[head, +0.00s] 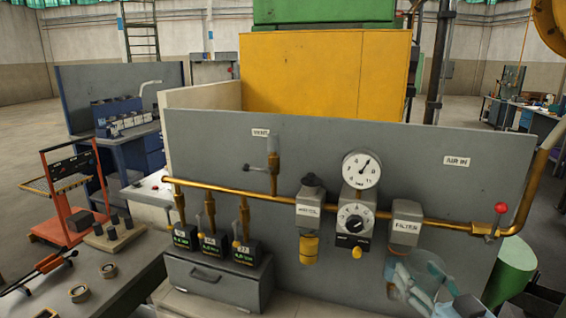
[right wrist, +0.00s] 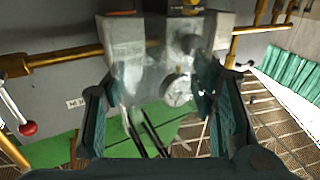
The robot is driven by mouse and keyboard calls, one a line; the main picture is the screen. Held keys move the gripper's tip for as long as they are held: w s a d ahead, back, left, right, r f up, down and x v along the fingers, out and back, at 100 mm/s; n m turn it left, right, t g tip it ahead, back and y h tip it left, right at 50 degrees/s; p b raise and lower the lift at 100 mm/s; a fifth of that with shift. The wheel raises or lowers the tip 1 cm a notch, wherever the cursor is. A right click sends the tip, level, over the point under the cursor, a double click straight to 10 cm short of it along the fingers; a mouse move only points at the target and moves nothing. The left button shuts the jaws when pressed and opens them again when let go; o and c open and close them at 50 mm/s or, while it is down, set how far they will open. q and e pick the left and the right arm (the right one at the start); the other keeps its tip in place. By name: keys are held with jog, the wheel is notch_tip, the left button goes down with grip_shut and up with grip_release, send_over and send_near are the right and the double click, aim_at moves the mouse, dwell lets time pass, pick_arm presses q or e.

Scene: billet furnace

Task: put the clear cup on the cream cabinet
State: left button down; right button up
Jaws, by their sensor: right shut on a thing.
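The clear cup (head: 426,272) is see-through and sits at the lower right of the head view, in front of the grey panel. My right gripper (head: 432,290) is shut on it; its pale, partly transparent outline makes the exact edges hard to tell. In the right wrist view the cup (right wrist: 155,82) shows between the two dark finger pads of the gripper (right wrist: 160,98). A cream-white cabinet (head: 150,190) with a red button on top stands left of the grey panel, partly hidden by it. My left gripper is not in view.
The grey panel (head: 480,190) carries a brass pipe (head: 260,193), a gauge (head: 361,169) and a filter (head: 405,222). A red-knobbed valve (head: 501,208) is at its right. A grey drawer box (head: 215,280) stands below. A dark bench (head: 110,285) with rings is at left.

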jog(key=s+a+f+n+g+y, duration=0.1)
jog(key=s+a+f+y, duration=0.1)
jog(key=s+a, duration=0.2)
jog(key=s+a+f+n+y, duration=0.2)
jog(key=s+a+f+y, duration=0.1)
jog(key=s, duration=0.6)
jog(key=shift+s+a+f+n+g, duration=0.3)
jog(key=shift+s+a+f+g, duration=0.1)
jog(key=shift+a, duration=0.45)
jog(key=shift+r, duration=0.1)
